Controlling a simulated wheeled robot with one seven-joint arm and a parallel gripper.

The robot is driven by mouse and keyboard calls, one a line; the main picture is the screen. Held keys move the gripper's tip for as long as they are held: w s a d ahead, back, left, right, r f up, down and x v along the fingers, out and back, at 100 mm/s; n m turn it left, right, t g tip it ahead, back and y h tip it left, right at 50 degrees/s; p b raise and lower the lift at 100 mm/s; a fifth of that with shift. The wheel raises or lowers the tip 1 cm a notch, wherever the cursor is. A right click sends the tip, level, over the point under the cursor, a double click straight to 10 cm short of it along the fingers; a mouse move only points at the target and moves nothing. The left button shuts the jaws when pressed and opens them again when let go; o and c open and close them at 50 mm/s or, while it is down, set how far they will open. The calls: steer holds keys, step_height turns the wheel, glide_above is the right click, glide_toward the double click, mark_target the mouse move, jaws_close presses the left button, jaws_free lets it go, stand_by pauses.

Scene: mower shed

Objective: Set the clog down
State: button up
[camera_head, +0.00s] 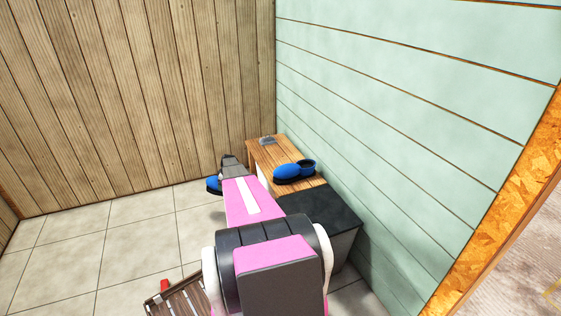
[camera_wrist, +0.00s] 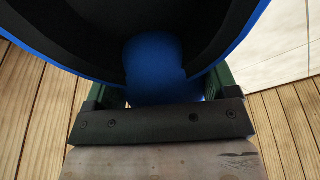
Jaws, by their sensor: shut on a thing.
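A blue clog (camera_head: 213,185) with a dark sole shows just left of my arm's far end in the head view, partly hidden by the arm. My gripper (camera_wrist: 170,94) is shut on this clog in the wrist view. The clog (camera_wrist: 153,55) fills the top of that view, with its dark opening toward the camera and a blue part between the two green fingers. In the head view the fingertips are hidden. A second blue clog or pair of clogs (camera_head: 295,171) sits on a wooden-topped bench (camera_head: 262,152), right of my gripper. The held clog appears left of the bench, over the floor.
A small grey object (camera_head: 267,140) lies at the bench's far end. A dark-topped box or cabinet (camera_head: 325,212) stands at the bench's near end. A slatted wooden crate (camera_head: 183,300) and a red item (camera_head: 165,286) are at the bottom. The tiled floor (camera_head: 120,235) at left is clear.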

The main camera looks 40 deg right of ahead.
steer(key=s+d+r+m+h, duration=0.15)
steer(key=d+r+m, duration=0.35)
steer(key=d+r, duration=0.65)
steer(key=s+d+r+m+h, duration=0.15)
steer(key=d+r+m, duration=0.35)
steer(key=d+r, duration=0.7)
steer(key=shift+y, duration=0.3)
steer(key=shift+s+d+f, duration=0.4)
steer(key=shift+d+f, duration=1.9)
steer(key=shift+d, duration=0.1)
steer(key=shift+s+d+f, duration=0.45)
steer(key=shift+d+f, duration=1.9)
steer(key=shift+d, duration=0.1)
steer(key=shift+s+d+f, duration=0.4)
steer(key=shift+d+f, duration=1.9)
steer(key=shift+d, duration=0.1)
steer(key=o, duration=1.1)
steer(key=shift+c, duration=0.2)
